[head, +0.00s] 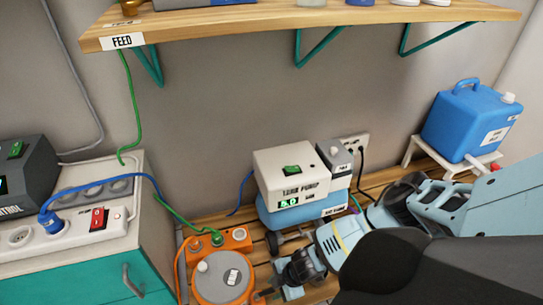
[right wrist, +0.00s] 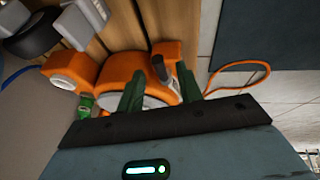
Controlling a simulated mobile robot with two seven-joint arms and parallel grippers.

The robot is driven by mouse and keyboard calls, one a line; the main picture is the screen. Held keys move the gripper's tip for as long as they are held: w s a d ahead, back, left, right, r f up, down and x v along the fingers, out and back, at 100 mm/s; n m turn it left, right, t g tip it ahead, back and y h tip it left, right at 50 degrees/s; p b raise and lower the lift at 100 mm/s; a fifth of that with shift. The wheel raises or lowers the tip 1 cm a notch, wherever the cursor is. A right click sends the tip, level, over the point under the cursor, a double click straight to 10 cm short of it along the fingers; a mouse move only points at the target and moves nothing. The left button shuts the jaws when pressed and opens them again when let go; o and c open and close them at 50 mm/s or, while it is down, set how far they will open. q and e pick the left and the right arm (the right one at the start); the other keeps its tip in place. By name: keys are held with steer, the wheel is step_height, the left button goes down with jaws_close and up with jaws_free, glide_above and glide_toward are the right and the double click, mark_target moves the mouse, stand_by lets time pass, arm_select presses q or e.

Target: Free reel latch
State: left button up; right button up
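The orange cable reel (head: 222,276) with a grey round hub sits on the slatted wooden surface at the bottom of the head view. It also shows in the right wrist view (right wrist: 110,70), where a small orange, dark-tipped lever-like part (right wrist: 158,66) stands on it. I cannot tell for sure that this is the latch. My right gripper (right wrist: 160,88) has its two dark green fingers apart, one on each side of that part, with no clear contact. In the head view my right gripper (head: 268,294) is at the reel's right side. My left gripper is not in view.
A white-topped tank pump (head: 290,170) stands behind the reel. A blue jug (head: 472,125) sits on a white stand at right. A power strip (head: 70,232) lies on the teal cabinet at left. A green cable hangs from the wooden shelf (head: 300,22) above.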

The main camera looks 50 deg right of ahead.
steer(key=shift+w+a+f, duration=0.15)
steer(key=shift+w+f, duration=0.15)
steer(key=shift+f, duration=0.3)
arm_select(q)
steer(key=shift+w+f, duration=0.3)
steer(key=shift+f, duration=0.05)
arm_select(e)
steer(key=shift+c, duration=0.8)
jaws_close()
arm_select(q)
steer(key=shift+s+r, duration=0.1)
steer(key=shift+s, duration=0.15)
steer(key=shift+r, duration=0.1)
arm_select(e)
steer(key=shift+s, duration=0.1)
